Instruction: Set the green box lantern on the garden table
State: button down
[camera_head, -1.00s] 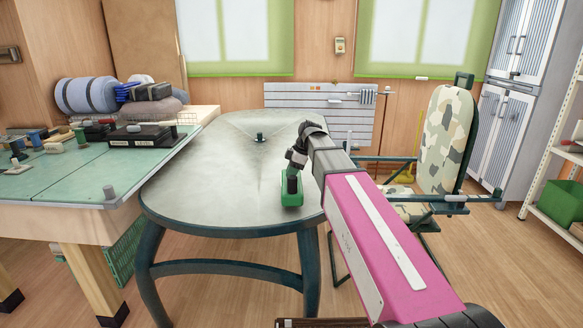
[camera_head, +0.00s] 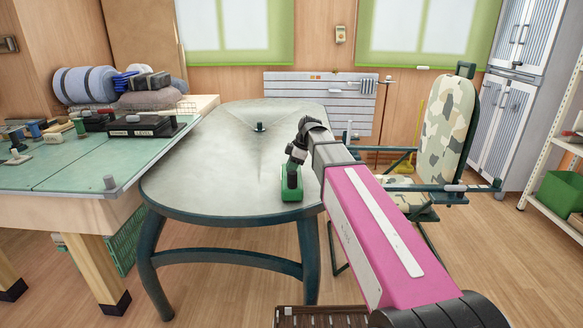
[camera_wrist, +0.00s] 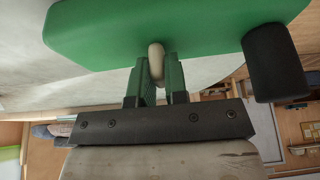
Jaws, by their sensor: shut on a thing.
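The green box lantern (camera_head: 291,195) hangs under my gripper (camera_head: 292,170) in the head view, over the near right part of the garden table. In the wrist view the green lantern (camera_wrist: 150,28) fills the top. My gripper (camera_wrist: 157,78) is shut on a pale knob-like part of it, between green finger pads. The garden table (camera_head: 205,170) is grey with a dark rim and rounded ends. I cannot tell whether the lantern's underside touches the tabletop.
A small dark fitting (camera_head: 259,127) stands mid-table. A green-topped workbench (camera_head: 75,168) with tools adjoins at left. A camouflage-patterned chair (camera_head: 447,125) stands close at right, its armrest near my arm. Most of the tabletop is clear.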

jog(key=shift+f, duration=0.35)
jog(key=c, duration=1.1)
grip_release()
jog(key=shift+o, duration=0.2)
jog(key=shift+r, duration=0.1)
jog(key=v, duration=1)
jog(key=shift+r, duration=0.3)
jog(key=shift+d, duration=0.15)
